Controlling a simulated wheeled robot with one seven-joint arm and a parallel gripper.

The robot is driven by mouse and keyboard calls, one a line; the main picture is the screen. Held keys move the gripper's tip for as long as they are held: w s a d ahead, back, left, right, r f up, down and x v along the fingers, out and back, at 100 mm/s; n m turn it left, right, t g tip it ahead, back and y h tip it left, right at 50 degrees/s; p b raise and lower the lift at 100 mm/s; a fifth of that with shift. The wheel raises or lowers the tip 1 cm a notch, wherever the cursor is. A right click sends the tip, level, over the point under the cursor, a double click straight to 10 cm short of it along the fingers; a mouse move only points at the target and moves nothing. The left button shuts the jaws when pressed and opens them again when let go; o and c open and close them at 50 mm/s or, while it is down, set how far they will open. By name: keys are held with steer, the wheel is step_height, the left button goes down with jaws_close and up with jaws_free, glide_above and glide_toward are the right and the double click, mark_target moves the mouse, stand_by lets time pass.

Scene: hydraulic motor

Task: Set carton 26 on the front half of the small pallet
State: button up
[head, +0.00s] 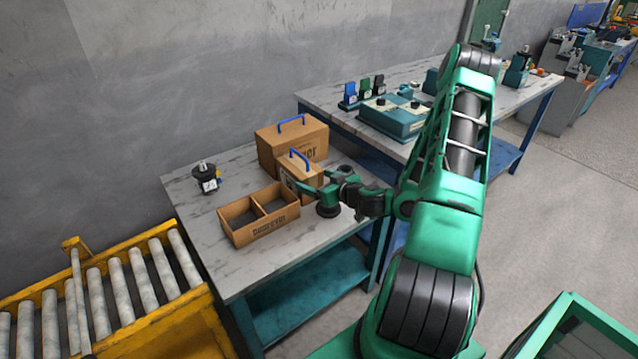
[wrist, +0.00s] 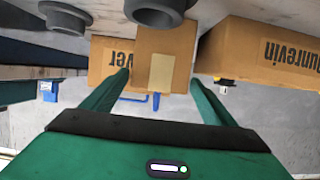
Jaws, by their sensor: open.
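A small brown carton with a blue handle (head: 299,172) stands upright on the grey table in front of a larger carton. I cannot read the number 26 on it. My gripper (head: 314,181) is open at this small carton. In the wrist view, which is upside down, the small carton (wrist: 165,45) lies between the open fingers of my gripper (wrist: 160,80), with a pale label facing me. I cannot tell whether the fingers touch it. The gripper partly hides the carton in the head view. I cannot make out a small pallet in either view.
A larger carton with a blue handle (head: 285,140) stands behind. An open divided box (head: 258,233) is to the left, with a black motor (head: 206,178) beyond it. A dark round part (head: 328,207) is just below my gripper. A yellow roller conveyor (head: 120,290) stands left.

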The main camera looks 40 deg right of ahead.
mark_target(312, 174)
steer(key=shift+s+r, duration=0.2)
steer(key=shift+s, duration=0.3)
steer(key=o, duration=0.4)
steer(key=shift+s+r, duration=0.1)
steer(key=shift+s, duration=0.25)
steer(key=shift+c, duration=0.2)
steer(key=shift+w+a+r, duration=0.1)
steer(key=shift+w, duration=0.15)
steer(key=shift+w+r, duration=0.4)
steer(key=shift+r, duration=0.15)
steer(key=shift+w, duration=0.25)
steer(key=x, duration=0.5)
steer(key=shift+r+x, duration=0.15)
steer(key=shift+x, duration=1.2)
steer(key=shift+r+x, duration=0.15)
steer(key=shift+x, duration=1.2)
steer(key=shift+c, duration=0.6)
